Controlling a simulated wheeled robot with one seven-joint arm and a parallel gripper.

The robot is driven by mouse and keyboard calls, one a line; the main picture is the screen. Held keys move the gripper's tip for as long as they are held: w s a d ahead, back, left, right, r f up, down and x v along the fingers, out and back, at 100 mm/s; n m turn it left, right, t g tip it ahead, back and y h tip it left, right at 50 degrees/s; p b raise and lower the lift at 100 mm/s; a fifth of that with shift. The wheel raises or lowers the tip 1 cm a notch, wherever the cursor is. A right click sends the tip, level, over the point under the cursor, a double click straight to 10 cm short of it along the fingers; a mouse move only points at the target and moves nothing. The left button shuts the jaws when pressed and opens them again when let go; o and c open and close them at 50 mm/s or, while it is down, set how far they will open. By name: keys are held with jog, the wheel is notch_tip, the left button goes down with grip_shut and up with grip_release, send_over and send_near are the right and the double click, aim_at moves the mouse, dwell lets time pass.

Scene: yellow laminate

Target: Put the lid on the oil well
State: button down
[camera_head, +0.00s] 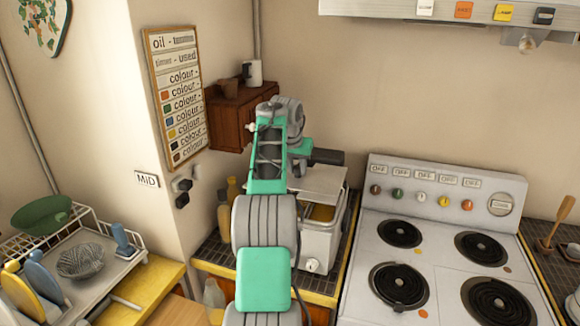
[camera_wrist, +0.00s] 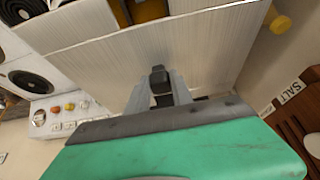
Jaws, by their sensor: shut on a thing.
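The lid (camera_wrist: 215,50) is a flat pale metal panel with a dark knob (camera_wrist: 158,76). My gripper (camera_wrist: 160,88) is shut on the knob in the wrist view. In the head view the lid (camera_head: 322,180) is raised above the back of the white fryer (camera_head: 318,250) and looks tilted. My arm hides the fryer's left side and my fingertips in the head view. I cannot tell whether the lid touches the fryer.
A white stove (camera_head: 440,240) with several burners stands right of the fryer. Bottles (camera_head: 230,190) stand on the tiled counter to its left. A brown wall cabinet (camera_head: 232,115) hangs behind my arm. A dish rack (camera_head: 75,265) is at the far left.

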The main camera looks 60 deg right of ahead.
aim_at(297, 179)
jog(key=shift+s+r, duration=0.15)
jog(key=shift+s, duration=0.05)
jog(key=shift+w+f+b, duration=0.1)
jog(key=shift+f+b, duration=0.25)
jog(key=shift+f, duration=0.1)
notch_tip(297, 179, down, 5)
jog(key=b, duration=0.4)
jog(key=shift+r, duration=0.2)
jog(key=shift+r+p, duration=0.15)
jog(key=shift+p, duration=0.4)
jog(key=shift+f+b, duration=0.65)
jog(key=shift+f, duration=0.25)
jog(key=c, duration=1.9)
grip_release()
